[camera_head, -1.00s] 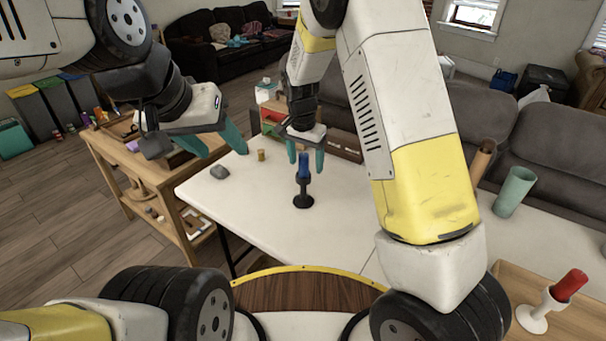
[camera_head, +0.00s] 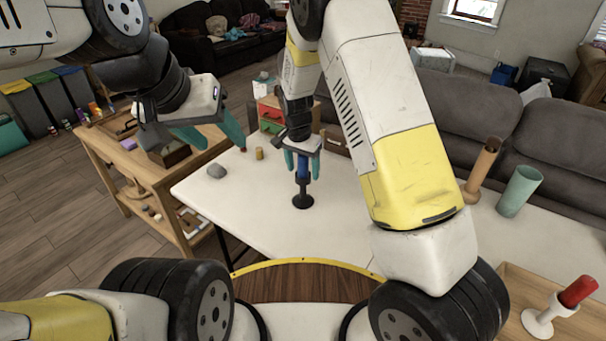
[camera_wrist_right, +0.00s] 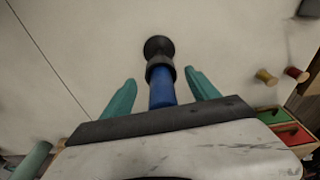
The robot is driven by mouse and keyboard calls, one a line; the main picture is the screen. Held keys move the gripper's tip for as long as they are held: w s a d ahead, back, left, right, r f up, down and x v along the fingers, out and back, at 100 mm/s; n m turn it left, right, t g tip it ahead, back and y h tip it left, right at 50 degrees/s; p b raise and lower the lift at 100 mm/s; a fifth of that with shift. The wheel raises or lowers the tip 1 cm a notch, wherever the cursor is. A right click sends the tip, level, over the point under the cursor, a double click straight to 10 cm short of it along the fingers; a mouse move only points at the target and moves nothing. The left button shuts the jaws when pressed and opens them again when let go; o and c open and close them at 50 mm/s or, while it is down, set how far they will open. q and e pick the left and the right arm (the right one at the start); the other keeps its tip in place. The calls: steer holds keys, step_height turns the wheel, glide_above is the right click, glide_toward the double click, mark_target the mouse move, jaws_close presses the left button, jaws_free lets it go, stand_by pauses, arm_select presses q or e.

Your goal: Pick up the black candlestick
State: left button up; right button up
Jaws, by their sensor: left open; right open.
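The black candlestick (camera_head: 303,201) stands upright on the white table (camera_head: 250,215) with a blue candle (camera_head: 303,167) in it. It also shows in the right wrist view (camera_wrist_right: 158,48), with the blue candle (camera_wrist_right: 162,88) pointing back toward the gripper's palm. My right gripper (camera_head: 302,171) is open, its teal fingers on either side of the blue candle. In the right wrist view its fingertips (camera_wrist_right: 160,76) are apart from the candle, with gaps on both sides. My left gripper (camera_head: 212,137) is open and empty, above the wooden side table and the white table's left end.
A grey stone (camera_head: 216,171) and a small tan cylinder (camera_head: 259,154) lie left of the candlestick. A white candlestick with a red candle (camera_head: 578,291) is on a wooden surface at front right.

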mark_target(303, 174)
steer(key=shift+w+f, duration=0.15)
steer(key=shift+f, duration=1.35)
jaws_close()
steer(key=shift+r, duration=0.1)
